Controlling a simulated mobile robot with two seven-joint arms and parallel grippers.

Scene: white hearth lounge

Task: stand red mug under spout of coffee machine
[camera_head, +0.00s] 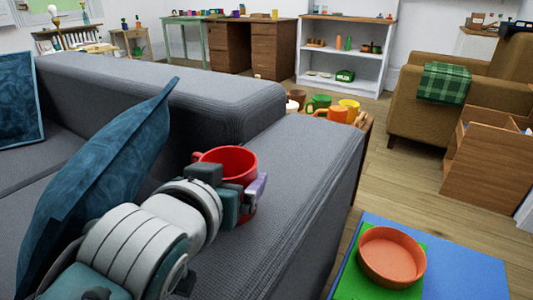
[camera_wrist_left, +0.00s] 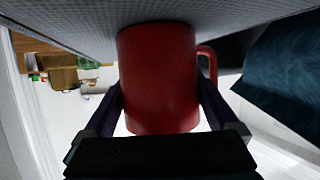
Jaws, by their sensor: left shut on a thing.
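The red mug (camera_head: 230,162) is in the grip of my left gripper (camera_head: 240,193), over the grey sofa. It looks about upright in the head view, with its handle at the left. In the left wrist view the mug (camera_wrist_left: 158,80) fills the middle between the two fingers of my left gripper (camera_wrist_left: 160,115), with its handle at the right. I cannot tell whether its base touches the sofa. The coffee machine and its spout cannot be made out in either view. My right gripper is not in view.
The grey sofa (camera_head: 290,170) and a blue cushion (camera_head: 110,180) surround my left arm. Several other mugs, one orange (camera_head: 337,114), stand beyond the sofa arm. An orange bowl (camera_head: 391,257) sits front right. Wooden floor (camera_head: 410,165) lies open at the right.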

